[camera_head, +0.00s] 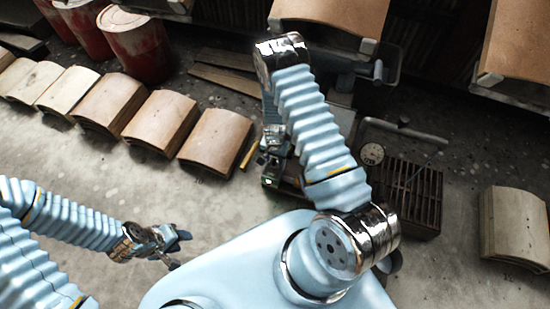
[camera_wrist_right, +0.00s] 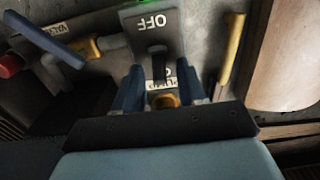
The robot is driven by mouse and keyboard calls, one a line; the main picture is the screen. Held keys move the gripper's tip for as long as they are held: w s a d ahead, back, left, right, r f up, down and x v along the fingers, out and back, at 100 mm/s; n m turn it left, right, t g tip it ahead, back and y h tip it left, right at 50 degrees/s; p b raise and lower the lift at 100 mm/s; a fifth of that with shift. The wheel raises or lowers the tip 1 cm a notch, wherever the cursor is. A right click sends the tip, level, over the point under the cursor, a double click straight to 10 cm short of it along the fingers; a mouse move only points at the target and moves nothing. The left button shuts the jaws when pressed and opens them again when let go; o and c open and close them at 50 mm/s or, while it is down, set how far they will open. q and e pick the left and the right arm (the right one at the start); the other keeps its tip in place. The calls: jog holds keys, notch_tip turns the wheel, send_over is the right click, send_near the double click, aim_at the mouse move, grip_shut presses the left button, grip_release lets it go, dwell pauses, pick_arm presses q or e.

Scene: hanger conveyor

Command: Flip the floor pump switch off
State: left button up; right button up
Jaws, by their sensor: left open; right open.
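The pump switch is a grey plate (camera_wrist_right: 168,24) marked OFF, with a PUMP label (camera_wrist_right: 160,85) lower down, in the right wrist view. Its dark lever (camera_wrist_right: 158,66) stands between OFF and the label; its exact setting is hard to tell. My right gripper (camera_wrist_right: 160,80) is open, its two blue fingers on either side of the lever's lower end; contact cannot be told. In the head view my right gripper (camera_head: 271,150) is low by the floor equipment, partly hidden by my arm. My left gripper (camera_head: 180,246) is open and empty, away at the left.
A blue valve handle (camera_wrist_right: 45,40) and red knob (camera_wrist_right: 10,65) are left of the switch. A yellow-handled tool (camera_wrist_right: 232,55) lies right. Curved tan panels (camera_head: 215,140) line the floor. A dark grate (camera_head: 405,190) is right of my arm.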

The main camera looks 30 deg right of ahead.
aim_at(274, 164)
jog(key=shift+c, duration=0.4)
grip_shut()
jog(key=shift+a, duration=0.15)
jog(key=shift+s+a+r+t+h+b, duration=0.1)
jog(key=shift+s+a+t+h+b, duration=0.15)
jog(key=shift+t+h, duration=0.3)
jog(key=shift+s+a+t+h+b, duration=0.2)
jog(key=shift+t+h, duration=0.25)
jog(key=shift+h, duration=0.2)
jog(key=shift+s+a+t+h+b, duration=0.2)
jog(key=shift+a+t+h+b, duration=0.1)
jog(key=shift+t+h+b, duration=0.65)
jog(key=shift+s+a+t+h+b, duration=0.25)
jog(key=shift+t+h+b, duration=0.45)
jog(key=shift+h+b, duration=0.25)
jog(key=shift+s+a+t+h+b, duration=0.25)
jog(key=shift+t+h+b, duration=0.5)
jog(key=shift+b, duration=0.3)
